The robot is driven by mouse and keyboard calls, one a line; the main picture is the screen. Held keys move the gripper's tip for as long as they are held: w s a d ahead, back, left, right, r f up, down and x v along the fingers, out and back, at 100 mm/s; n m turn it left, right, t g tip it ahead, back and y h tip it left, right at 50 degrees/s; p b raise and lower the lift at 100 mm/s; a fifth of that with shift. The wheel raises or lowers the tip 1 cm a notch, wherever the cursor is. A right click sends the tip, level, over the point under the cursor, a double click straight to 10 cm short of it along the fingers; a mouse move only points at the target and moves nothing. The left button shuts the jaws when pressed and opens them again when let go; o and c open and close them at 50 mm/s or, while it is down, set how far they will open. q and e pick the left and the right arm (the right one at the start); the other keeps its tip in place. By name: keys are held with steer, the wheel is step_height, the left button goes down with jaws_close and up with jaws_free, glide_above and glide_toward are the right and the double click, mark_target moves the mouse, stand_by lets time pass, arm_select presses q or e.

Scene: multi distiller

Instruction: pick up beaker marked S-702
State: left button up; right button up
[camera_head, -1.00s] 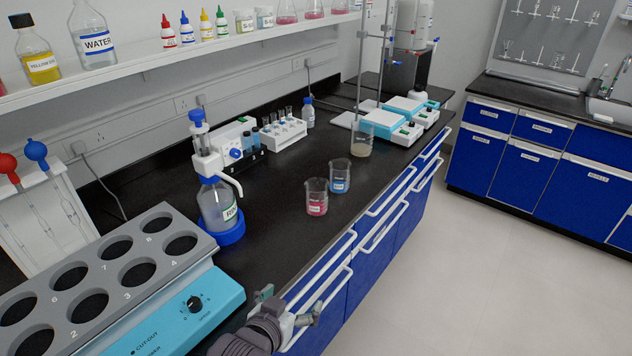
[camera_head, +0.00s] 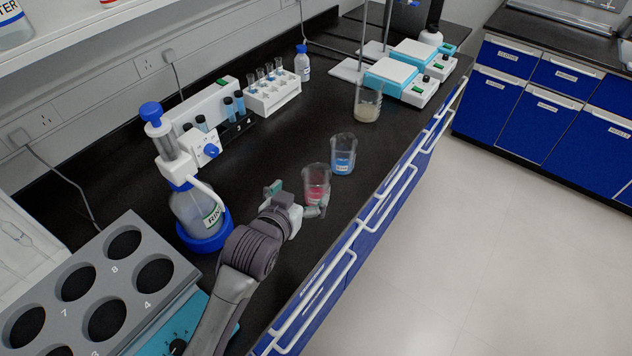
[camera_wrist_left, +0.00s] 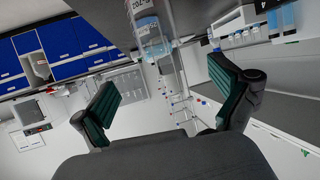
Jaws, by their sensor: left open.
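A clear beaker with pink liquid (camera_head: 316,187) stands on the black bench in the head view. A beaker with blue liquid (camera_head: 343,160) stands just behind it to the right. My left gripper (camera_head: 297,202) is open and low over the bench, directly in front of the pink beaker, its fingers spread to either side. In the left wrist view, a beaker with blue contents (camera_wrist_left: 154,42) shows upside down at the top, beyond the open fingers (camera_wrist_left: 168,88). The labels are too small to read in the head view.
A third beaker with beige liquid (camera_head: 367,108) stands farther back near the blue-and-white plate devices (camera_head: 390,75). A dispenser bottle (camera_head: 195,212) stands left of my arm, with a grey block with holes (camera_head: 62,260) nearer. Drawer handles line the bench's right edge.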

mark_target(308, 183)
arm_select(q)
steer(key=x, duration=0.5)
steer(key=shift+w+f, duration=0.15)
steer(key=shift+w, duration=0.1)
steer(key=p+x, duration=0.1)
steer(key=x, duration=0.4)
steer(key=shift+f, duration=0.1)
steer(key=shift+s, duration=0.15)
steer(key=shift+c, duration=0.2)
steer(key=shift+c, duration=1.2)
steer(key=c, duration=1.4)
